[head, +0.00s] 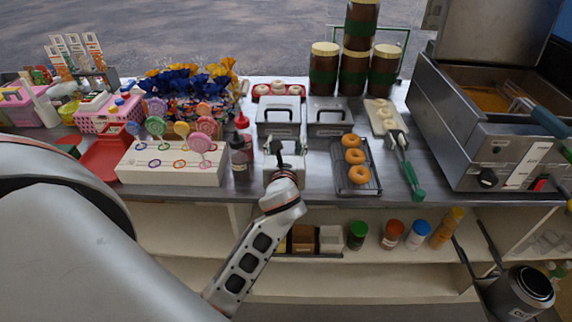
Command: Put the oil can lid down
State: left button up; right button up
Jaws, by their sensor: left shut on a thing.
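My left gripper (279,150) is over the counter in the middle of the head view, at a light grey metal box (300,162). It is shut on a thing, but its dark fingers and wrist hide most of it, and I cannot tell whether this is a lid. A dark-topped metal can (517,295) stands low at the right, below the counter and far from this gripper. I cannot tell whether its dark top is a lid or an opening. My right gripper is not in view.
Two grey lidded bins (328,122) stand behind the gripper. A rack of doughnuts (357,178) is to the right, then a fryer (495,140). A white lollipop stand (165,168) and squeeze bottles (240,158) are close on the left. Capped jars (391,235) stand on the shelf below.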

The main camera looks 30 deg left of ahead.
pick_arm(q)
notch_tip(320, 180, down, 7)
jog(key=shift+r+b, duration=0.2)
jog(key=shift+b, duration=0.7)
jog(key=shift+r, duration=0.1)
jog(key=o, duration=0.7)
jog(key=shift+s+d, duration=0.15)
jog(key=shift+s, duration=0.1)
jog(key=v, duration=1.1)
jog(key=shift+s+d, duration=0.1)
jog(key=shift+s, duration=0.1)
